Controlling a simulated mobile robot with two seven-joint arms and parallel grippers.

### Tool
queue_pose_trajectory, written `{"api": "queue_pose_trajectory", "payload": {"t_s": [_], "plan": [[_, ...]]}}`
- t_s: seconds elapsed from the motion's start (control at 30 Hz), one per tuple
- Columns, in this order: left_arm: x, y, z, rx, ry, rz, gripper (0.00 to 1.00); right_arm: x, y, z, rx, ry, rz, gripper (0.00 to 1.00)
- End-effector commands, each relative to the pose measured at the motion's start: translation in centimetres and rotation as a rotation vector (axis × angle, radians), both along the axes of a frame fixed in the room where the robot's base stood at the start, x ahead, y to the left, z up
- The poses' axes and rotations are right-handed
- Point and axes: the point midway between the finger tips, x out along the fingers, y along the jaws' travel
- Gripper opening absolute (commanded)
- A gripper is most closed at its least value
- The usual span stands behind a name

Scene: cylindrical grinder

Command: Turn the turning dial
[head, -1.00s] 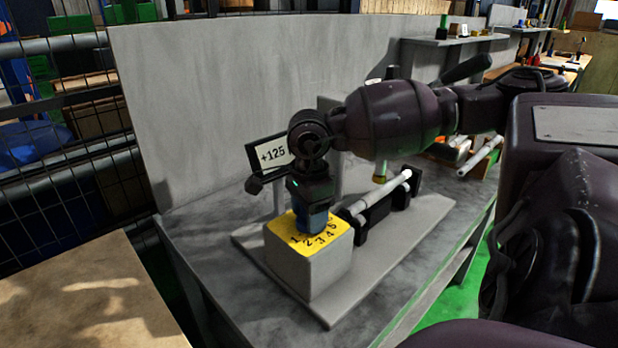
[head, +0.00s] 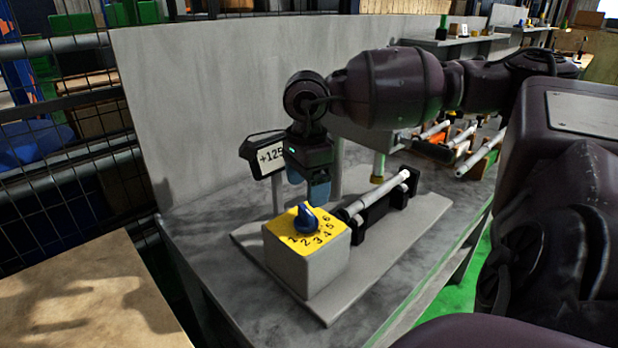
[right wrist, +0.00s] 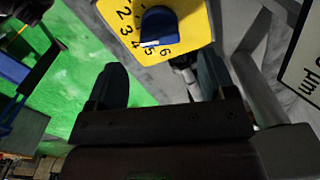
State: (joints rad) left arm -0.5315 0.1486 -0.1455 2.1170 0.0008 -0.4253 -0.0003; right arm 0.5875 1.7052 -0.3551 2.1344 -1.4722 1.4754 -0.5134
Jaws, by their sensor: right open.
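The turning dial is a blue knob (head: 306,219) on a yellow plate (head: 282,242) numbered 1 to 6, on top of a grey block (head: 300,268). I cannot tell exactly which number it points to. My right gripper (head: 308,198) is open and empty, above and slightly behind the dial, apart from it. In the right wrist view, the blue knob (right wrist: 159,27) shows past the gap between the two spread fingers of my right gripper (right wrist: 161,72). My left gripper is not in view.
A sign reading +125 (head: 270,157) stands behind the block, partly hidden by my gripper. A white rod (head: 378,194) lies in a black holder (head: 385,212) right of the block. A grey panel (head: 210,110) backs the table. Clear table lies left of the block.

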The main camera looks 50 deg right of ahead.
Motion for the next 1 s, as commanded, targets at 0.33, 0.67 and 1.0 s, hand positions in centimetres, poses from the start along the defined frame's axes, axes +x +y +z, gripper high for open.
{"api": "queue_pose_trajectory", "payload": {"t_s": [0.33,0.67,1.0], "plan": [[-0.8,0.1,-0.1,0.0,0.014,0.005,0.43,0.0,0.0,3.8,0.0,-0.001,-0.001,0.77],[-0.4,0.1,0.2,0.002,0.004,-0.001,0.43,0.0,0.0,4.0,0.001,0.002,-0.001,0.77],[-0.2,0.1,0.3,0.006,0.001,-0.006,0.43,0.0,0.0,4.0,0.001,0.002,0.0,0.77]]}}
